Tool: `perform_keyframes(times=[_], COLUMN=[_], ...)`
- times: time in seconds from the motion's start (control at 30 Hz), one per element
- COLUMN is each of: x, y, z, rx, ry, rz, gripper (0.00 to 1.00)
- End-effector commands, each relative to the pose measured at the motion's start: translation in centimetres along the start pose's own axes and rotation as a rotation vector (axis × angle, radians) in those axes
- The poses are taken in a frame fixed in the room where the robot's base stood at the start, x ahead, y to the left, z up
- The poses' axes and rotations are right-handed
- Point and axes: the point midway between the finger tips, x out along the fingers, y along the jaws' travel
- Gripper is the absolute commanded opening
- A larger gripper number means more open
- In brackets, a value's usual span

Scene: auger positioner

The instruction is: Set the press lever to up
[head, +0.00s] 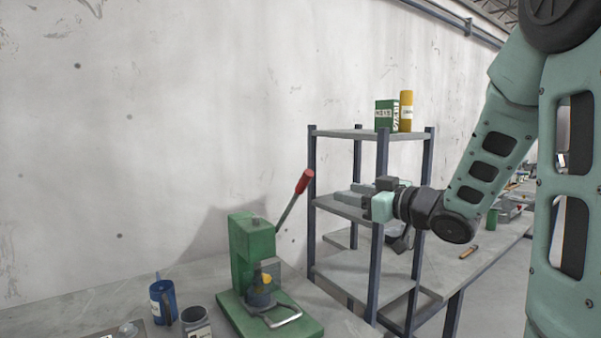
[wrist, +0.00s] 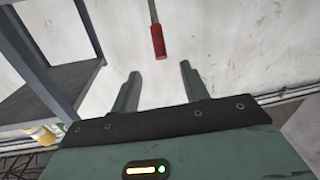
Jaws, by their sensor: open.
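The green press (head: 252,262) stands on the bench at the lower middle of the head view. Its lever (head: 289,210) slants up and to the right from the press and ends in a red handle (head: 304,181). My gripper (head: 345,194) is to the right of the handle and a little lower, apart from it. In the wrist view the red handle (wrist: 158,42) hangs into the picture just beyond the two fingertips (wrist: 160,72). The fingers are apart with nothing between them. The press body is out of the wrist view.
A shelf rack (head: 373,280) with dark blue posts stands close around my gripper in the head view. A green box (head: 387,116) and a yellow can (head: 406,111) are on its top. A blue mug (head: 162,301) and a grey cup (head: 195,322) stand left of the press.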

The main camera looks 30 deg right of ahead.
Motion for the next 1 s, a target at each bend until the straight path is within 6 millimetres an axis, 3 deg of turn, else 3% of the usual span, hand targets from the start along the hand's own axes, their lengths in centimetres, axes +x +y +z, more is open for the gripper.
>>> perform_keyframes(times=[0.13,0.27,0.8,1.0], x=[0.0,1.5,12.6,15.6], y=[0.4,0.3,0.2,0.3], z=[-0.5,-0.5,-0.9,-0.9], rx=[0.001,0.003,0.005,0.003], ry=[0.021,0.020,0.020,0.019], rz=[-0.004,-0.006,-0.006,-0.005], gripper=[0.45,0.45,0.45,0.45])
